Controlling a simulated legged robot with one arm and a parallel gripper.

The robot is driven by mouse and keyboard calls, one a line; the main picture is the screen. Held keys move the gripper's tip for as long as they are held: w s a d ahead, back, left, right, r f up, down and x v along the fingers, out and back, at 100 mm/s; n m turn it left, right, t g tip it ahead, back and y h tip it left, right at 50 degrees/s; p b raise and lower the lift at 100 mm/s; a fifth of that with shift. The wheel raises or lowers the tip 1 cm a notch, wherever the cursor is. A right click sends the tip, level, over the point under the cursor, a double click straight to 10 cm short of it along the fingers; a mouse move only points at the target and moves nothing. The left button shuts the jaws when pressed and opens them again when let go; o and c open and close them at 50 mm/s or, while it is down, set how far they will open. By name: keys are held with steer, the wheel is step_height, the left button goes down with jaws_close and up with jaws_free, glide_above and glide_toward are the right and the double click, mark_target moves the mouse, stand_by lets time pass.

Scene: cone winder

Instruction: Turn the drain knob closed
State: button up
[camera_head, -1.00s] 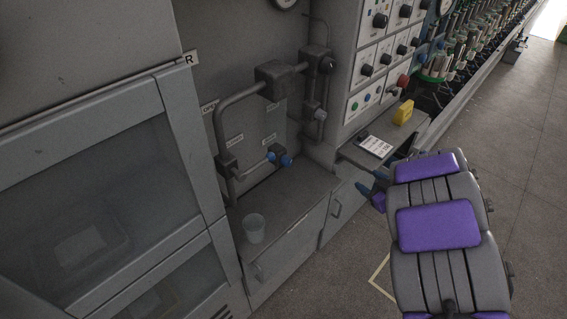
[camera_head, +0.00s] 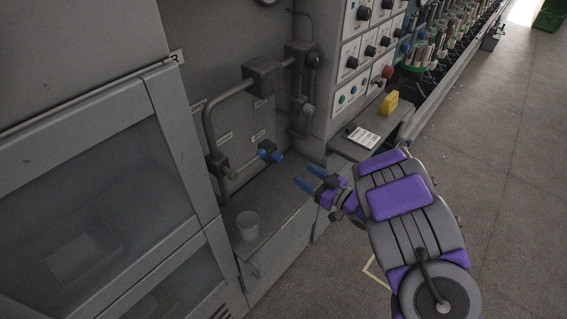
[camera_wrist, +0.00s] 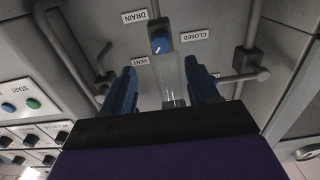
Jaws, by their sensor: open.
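The drain knob (camera_head: 277,157) is small and blue, on a pipe fitting above the shelf. In the wrist view, a blue knob (camera_wrist: 160,43) sits beyond the fingertips, near labels reading DRAIN (camera_wrist: 134,16), CLOSED (camera_wrist: 194,36) and VENT (camera_wrist: 142,61). Its pointer setting is too small to tell. My gripper (camera_head: 309,178) is open, its blue fingers to the right of the knob and apart from it. In the wrist view the two fingers of my gripper (camera_wrist: 163,88) are spread, with a pale tapered shape between them that I cannot identify.
A translucent cup (camera_head: 248,225) stands on the shelf below the pipes. A grey pipe (camera_head: 209,125) rises left of the knob. A small ledge (camera_head: 345,148) with a card (camera_head: 363,136) and a yellow object (camera_head: 388,103) lies beyond my gripper.

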mark_target(281, 160)
steer(key=b+x, duration=0.1)
steer(key=x, duration=0.9)
steer(key=shift+c, duration=0.4)
steer(key=c, duration=1)
steer(key=shift+o, duration=0.2)
